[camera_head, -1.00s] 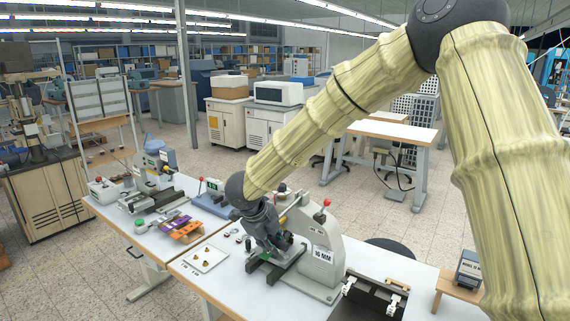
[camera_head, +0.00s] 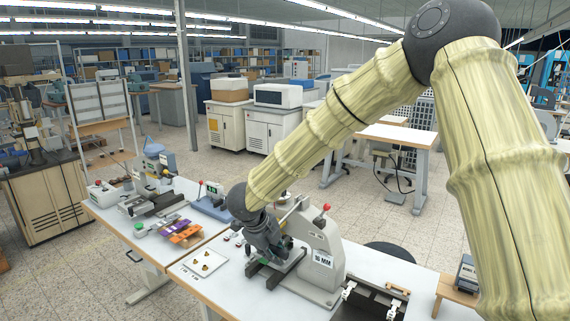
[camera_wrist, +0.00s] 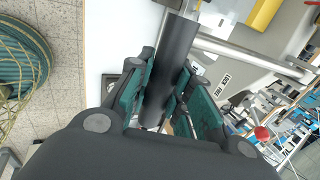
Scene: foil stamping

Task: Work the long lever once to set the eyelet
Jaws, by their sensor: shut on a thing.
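The eyelet press (camera_head: 320,238) is a grey machine labelled 16 MM on the near table, with a dark base. My gripper (camera_head: 270,240) is in front of its left side and hides part of the press. In the wrist view my gripper (camera_wrist: 166,92) has its teal finger pads on both sides of a dark cylindrical grip (camera_wrist: 172,50), shut on it. This grip is on the long lever, whose silver rod (camera_wrist: 245,52) runs off to the right. The rod also shows in the head view (camera_head: 290,212). The eyelet and the working point are hidden.
A white tray (camera_head: 190,267) with small brass-coloured pieces lies left of the press. A red knob (camera_head: 326,207) sits at the press top. A black case (camera_head: 372,302) with pale latches and a small wooden stand (camera_head: 460,288) are to the right.

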